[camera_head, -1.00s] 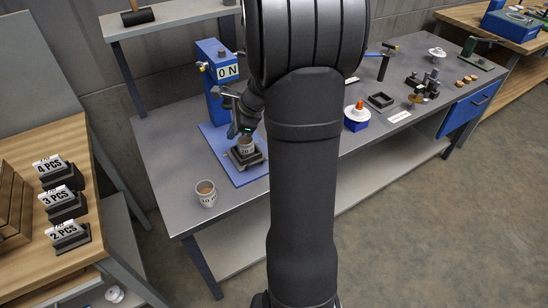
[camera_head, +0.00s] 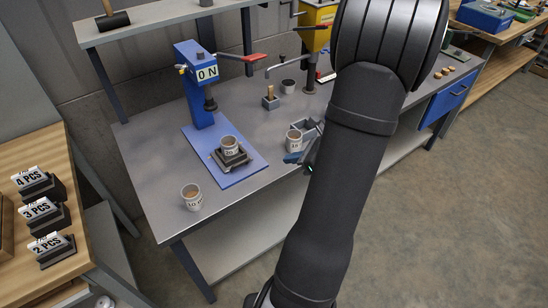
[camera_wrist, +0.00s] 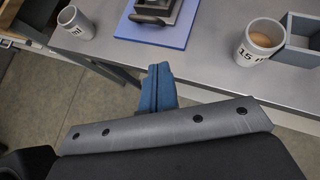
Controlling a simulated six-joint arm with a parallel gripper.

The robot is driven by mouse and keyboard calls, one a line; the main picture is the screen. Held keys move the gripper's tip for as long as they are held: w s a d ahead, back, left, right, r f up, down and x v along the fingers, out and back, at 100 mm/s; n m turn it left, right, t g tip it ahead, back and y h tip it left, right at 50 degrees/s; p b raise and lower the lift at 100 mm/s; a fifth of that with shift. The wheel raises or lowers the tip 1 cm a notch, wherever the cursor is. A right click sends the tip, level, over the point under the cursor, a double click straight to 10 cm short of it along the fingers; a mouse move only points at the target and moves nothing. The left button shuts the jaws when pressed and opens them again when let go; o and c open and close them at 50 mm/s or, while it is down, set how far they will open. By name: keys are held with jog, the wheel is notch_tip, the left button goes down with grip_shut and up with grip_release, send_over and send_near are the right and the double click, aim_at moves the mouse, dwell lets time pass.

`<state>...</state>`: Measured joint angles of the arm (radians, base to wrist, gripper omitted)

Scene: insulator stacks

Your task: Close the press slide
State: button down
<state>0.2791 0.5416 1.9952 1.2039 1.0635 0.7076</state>
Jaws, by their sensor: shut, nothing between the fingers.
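The blue press (camera_head: 196,85) has a "0 N" display and a lever with a red grip. Its dark slide (camera_head: 233,160) sits on the front part of the blue base plate (camera_head: 256,165), forward of the ram (camera_head: 210,103). A cup marked 20 (camera_head: 229,144) stands upright on the slide. In the wrist view the slide (camera_wrist: 155,9) shows only partly, at the top edge. My gripper (camera_head: 292,158) is to the right of the press plate, by the bench's front edge. Its blue fingers (camera_wrist: 158,70) are shut and empty, apart from the slide.
A cup marked 15 (camera_head: 293,140) stands close to my gripper, beside a grey open box (camera_head: 305,129). Another cup (camera_head: 191,196) stands at the bench's front left. A yellow machine (camera_head: 318,25) stands behind. Bench surface between the plate and the 15 cup is clear.

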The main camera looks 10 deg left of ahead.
jog(key=x, duration=0.7)
jog(key=r+x, duration=0.1)
jog(key=x, duration=0.3)
jog(key=shift+w+a+f, duration=0.2)
jog(key=shift+a, duration=0.4)
jog(key=shift+w+a+f, duration=0.1)
jog(key=shift+w+a, duration=0.1)
jog(key=shift+a, duration=0.4)
jog(key=w+a, duration=0.8)
jog(key=shift+w+a, duration=0.1)
jog(key=shift+a, duration=0.05)
